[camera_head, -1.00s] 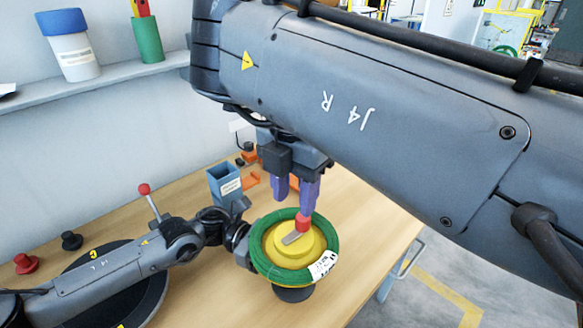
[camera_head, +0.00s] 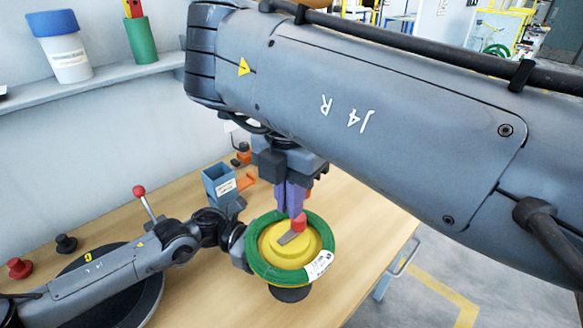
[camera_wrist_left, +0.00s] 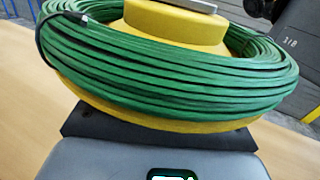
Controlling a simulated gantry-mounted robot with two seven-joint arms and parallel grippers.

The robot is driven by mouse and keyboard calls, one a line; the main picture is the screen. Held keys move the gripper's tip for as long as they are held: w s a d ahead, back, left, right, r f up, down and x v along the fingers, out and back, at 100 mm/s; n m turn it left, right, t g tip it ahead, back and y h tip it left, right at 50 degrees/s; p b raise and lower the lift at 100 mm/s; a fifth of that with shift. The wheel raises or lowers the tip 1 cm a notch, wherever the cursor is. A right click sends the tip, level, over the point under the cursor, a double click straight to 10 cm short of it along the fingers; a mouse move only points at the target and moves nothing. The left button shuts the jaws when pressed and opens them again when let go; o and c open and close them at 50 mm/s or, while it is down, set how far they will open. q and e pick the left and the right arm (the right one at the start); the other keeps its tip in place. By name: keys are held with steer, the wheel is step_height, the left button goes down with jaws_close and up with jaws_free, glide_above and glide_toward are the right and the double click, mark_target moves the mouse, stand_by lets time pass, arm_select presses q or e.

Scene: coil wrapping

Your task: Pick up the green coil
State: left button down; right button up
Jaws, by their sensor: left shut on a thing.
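The green coil (camera_head: 258,270) sits around a yellow spool (camera_head: 289,261) with a white label on its front right. In the left wrist view the coil (camera_wrist_left: 170,85) fills the upper part, close in front of the left gripper. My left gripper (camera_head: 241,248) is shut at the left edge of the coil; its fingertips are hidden. My right gripper (camera_head: 290,208) points down over the spool, its purple fingers close together. The fingertips are at the red knob (camera_head: 299,223) of a grey lever on the spool's top; I cannot tell whether they touch it.
A blue bin (camera_head: 219,184) and orange parts stand behind the coil. A dark round plate (camera_head: 146,290) lies under my left arm. A red knob (camera_head: 19,268) and a black knob (camera_head: 66,243) are at the left. The table's right side (camera_head: 372,225) is clear.

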mark_target(297, 269)
steer(key=s+f+n, duration=0.1)
steer(key=s, duration=0.1)
steer(key=s+f+g, duration=0.1)
steer(key=s+f, duration=0.1)
steer(key=s+f+n, duration=0.1)
steer(key=s+f, duration=0.1)
steer(key=shift+s+a+f+n+g, duration=0.1)
steer(key=shift+s+f+n+g, duration=0.05)
steer(key=shift+s+n+g, duration=0.2)
jaws_close()
steer(key=s+d+n+t, duration=0.15)
steer(key=s+n, duration=0.35)
steer(key=s, duration=0.5)
steer(key=w, duration=0.7)
steer(key=w+f, duration=0.1)
steer(key=w, duration=0.3)
steer(key=shift+w+a, duration=0.25)
steer(key=shift+s+d+f, duration=0.1)
steer(key=shift+f, duration=0.95)
steer(key=s, duration=0.5)
steer(key=shift+s, duration=0.3)
